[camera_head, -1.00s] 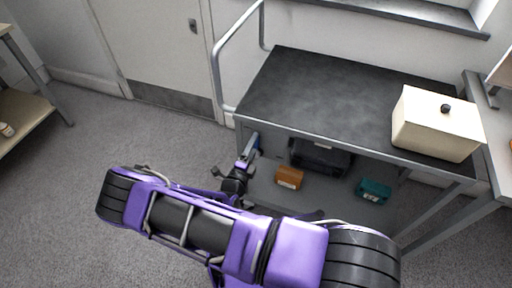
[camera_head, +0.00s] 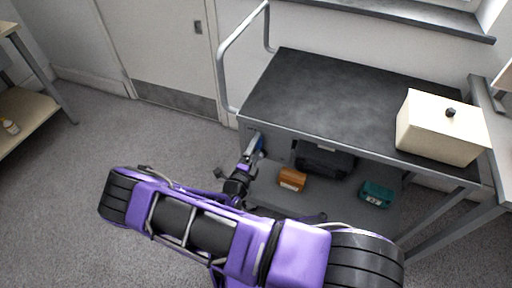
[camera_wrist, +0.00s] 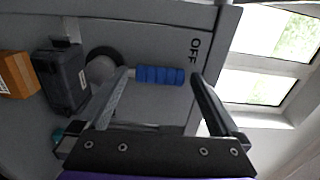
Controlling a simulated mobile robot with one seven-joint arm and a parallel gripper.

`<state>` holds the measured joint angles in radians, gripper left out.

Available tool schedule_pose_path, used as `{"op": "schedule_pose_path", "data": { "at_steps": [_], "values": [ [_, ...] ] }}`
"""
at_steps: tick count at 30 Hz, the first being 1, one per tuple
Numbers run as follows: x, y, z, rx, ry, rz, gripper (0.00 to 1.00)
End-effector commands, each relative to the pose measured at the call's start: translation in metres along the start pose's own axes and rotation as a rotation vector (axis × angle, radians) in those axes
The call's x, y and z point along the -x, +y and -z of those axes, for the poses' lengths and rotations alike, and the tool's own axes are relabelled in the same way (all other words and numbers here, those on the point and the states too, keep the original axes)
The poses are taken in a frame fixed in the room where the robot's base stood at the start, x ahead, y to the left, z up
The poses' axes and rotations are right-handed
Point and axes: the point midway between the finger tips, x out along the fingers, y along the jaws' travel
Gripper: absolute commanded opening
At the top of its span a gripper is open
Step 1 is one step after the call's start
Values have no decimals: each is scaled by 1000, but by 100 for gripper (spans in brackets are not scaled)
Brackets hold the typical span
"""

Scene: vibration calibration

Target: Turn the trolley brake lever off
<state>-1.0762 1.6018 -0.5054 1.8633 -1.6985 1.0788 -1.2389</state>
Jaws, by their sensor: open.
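The brake lever has a blue ribbed grip (camera_wrist: 160,75) on a round grey pivot (camera_wrist: 103,66). In the wrist view the grip points right, toward the printed word OFF (camera_wrist: 195,48) on the trolley's grey panel. My gripper (camera_wrist: 161,82) is open, with one finger on each side of the grip in the picture. I cannot tell whether the fingers touch it. In the head view the trolley (camera_head: 335,95) has a dark top, and my gripper (camera_head: 250,156) reaches its near left corner. The blue grip (camera_head: 258,143) is partly hidden there.
A cream box (camera_head: 440,128) with a black knob sits on the trolley top. An orange box (camera_head: 292,179), a black case (camera_head: 323,160) and a teal box (camera_head: 376,193) are on the lower shelf. Open grey floor (camera_head: 60,180) lies to the left.

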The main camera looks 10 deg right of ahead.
Motion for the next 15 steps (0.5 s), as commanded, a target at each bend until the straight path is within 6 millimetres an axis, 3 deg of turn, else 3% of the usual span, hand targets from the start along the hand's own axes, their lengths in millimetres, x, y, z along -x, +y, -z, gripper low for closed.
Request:
{"op": "schedule_pose_path", "data": {
  "at_steps": [5, 15],
  "values": [
    [24, 0, -1, 0, -3, -3, 100],
    [107, -1, -1, 0, -4, -2, 100]
  ]
}}
